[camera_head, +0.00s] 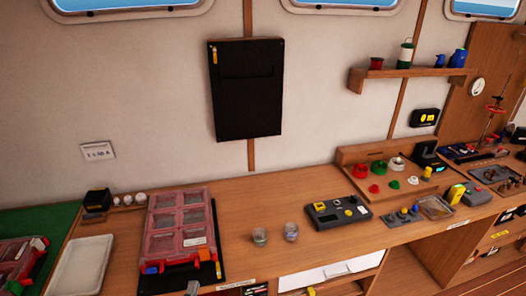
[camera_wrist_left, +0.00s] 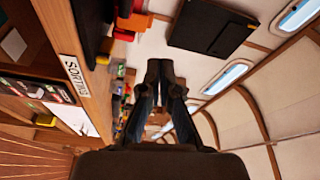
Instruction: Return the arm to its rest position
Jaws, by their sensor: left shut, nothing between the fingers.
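My left gripper (camera_head: 193,288) shows only as a small grey tip at the bottom edge of the head view, in front of the counter. In the left wrist view my left gripper (camera_wrist_left: 160,75) has its two dark fingers together at the tips, with nothing between them. It is in free air, apart from the counter and the things on it. The rest of the left arm is hidden below the head view. My right gripper is in neither view.
A wooden counter (camera_head: 262,197) runs along the wall. A red-lidded organizer box (camera_head: 181,225), a white tray (camera_head: 83,266), two glass jars (camera_head: 275,234) and a grey button box (camera_head: 337,213) stand on it. A "SORTING" label (camera_wrist_left: 74,77) marks the counter's front edge.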

